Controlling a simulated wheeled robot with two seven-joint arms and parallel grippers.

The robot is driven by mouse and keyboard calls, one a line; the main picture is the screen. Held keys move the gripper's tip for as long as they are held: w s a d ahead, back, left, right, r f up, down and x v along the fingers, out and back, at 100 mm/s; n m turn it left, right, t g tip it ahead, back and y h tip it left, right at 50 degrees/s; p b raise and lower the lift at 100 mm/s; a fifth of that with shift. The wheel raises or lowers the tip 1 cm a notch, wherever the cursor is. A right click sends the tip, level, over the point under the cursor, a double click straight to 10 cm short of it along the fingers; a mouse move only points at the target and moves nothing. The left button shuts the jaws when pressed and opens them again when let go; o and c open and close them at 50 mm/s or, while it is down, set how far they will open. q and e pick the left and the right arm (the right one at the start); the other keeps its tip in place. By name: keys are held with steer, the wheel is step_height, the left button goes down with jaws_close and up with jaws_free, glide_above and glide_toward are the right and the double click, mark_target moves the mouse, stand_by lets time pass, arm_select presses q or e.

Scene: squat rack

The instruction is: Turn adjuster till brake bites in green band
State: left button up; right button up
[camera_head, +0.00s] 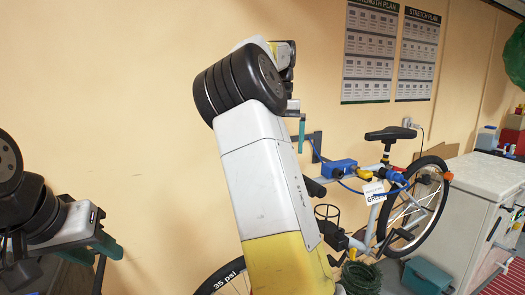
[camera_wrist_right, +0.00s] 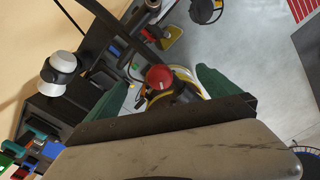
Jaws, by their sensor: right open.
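The bicycle (camera_head: 385,200) is at the right of the head view, with a blue box (camera_head: 342,168), a blue cable and a white tag (camera_head: 374,193) lettered in green. In the right wrist view a round red knob (camera_wrist_right: 160,77) on a dark mount shows between the green fingers of my right gripper (camera_wrist_right: 164,80). The fingers are apart; I cannot tell the knob's depth between them. I cannot tell which part is the adjuster, and no green band is readable. My left gripper (camera_head: 100,250) is at the lower left, away from the bicycle; its jaw gap is unclear.
My large white and yellow arm crosses the middle of the head view and hides part of the bicycle. A pale cabinet (camera_head: 470,205) stands right of the rear wheel. A teal bin (camera_head: 427,277) is on the floor. A white-capped object (camera_wrist_right: 60,68) is left in the wrist view.

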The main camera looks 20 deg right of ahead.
steer(key=shift+r, duration=2.95)
steer(key=shift+s, duration=0.15)
